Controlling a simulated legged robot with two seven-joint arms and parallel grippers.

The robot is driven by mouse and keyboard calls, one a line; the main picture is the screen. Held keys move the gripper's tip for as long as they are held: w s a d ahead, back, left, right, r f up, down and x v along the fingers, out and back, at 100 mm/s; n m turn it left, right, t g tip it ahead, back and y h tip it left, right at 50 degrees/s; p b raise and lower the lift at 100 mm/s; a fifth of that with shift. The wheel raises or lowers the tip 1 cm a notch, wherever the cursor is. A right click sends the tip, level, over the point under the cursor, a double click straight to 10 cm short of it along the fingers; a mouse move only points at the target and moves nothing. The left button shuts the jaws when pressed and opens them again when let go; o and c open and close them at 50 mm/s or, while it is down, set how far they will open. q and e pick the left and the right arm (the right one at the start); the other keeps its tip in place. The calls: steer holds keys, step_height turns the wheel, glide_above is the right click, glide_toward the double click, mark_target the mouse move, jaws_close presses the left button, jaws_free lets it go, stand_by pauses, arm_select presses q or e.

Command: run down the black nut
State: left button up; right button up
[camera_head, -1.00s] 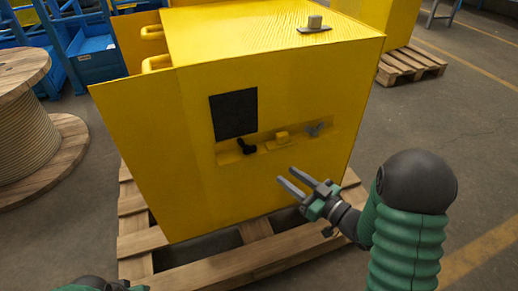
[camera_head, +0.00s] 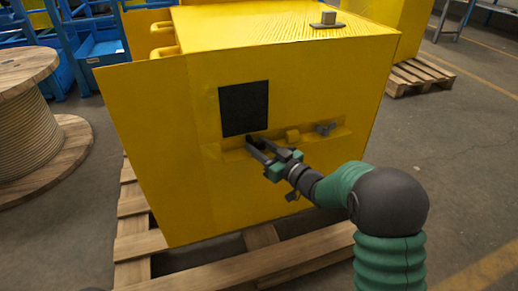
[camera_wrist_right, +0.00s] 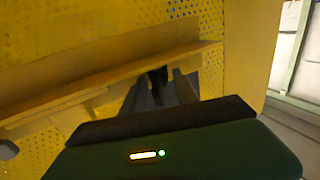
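The black nut is on the recessed ledge of the yellow housing (camera_head: 300,95), just under the dark square panel. In the head view it is mostly hidden by my right gripper (camera_head: 250,146), whose fingertips are at it. In the right wrist view a small black piece, which looks like the nut (camera_wrist_right: 158,76), shows between the tips of my right gripper (camera_wrist_right: 157,86). The fingers look apart, and I cannot tell whether they touch it. My left gripper is not visible; only a dark sliver shows at the bottom edge of the head view.
The dark square panel (camera_head: 244,108) is just above. The housing stands on a wooden pallet (camera_head: 290,262). A cable reel (camera_head: 30,125) stands at the left.

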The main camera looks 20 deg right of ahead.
steer(key=shift+c, duration=0.5)
jaws_close()
